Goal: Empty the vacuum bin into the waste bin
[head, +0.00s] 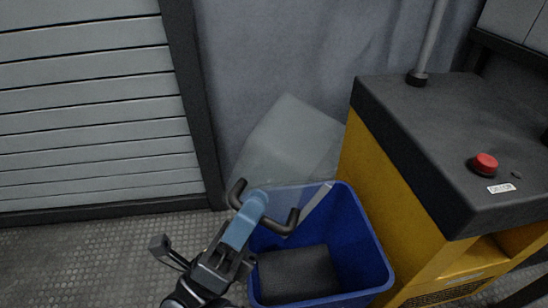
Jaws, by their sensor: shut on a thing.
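My gripper (256,199) is shut on the dark bar handle of the vacuum bin (290,135). The vacuum bin is a see-through grey box, held tilted at the back left rim of the waste bin. I see no dirt through its upper walls. Its lower part overlaps the waste bin's rim in the picture, and I cannot tell whether they touch. The blue waste bin (375,262) stands open on the floor. A dark, flat-topped mass (298,272) lies inside it. My wrist hides part of its left side.
A yellow cabinet (378,175) with a dark top stands close against the waste bin's right. A red button (484,163) and a pole (428,40) are on it. A slatted grey shutter (95,110) and grey wall are behind. Textured floor at lower left is clear.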

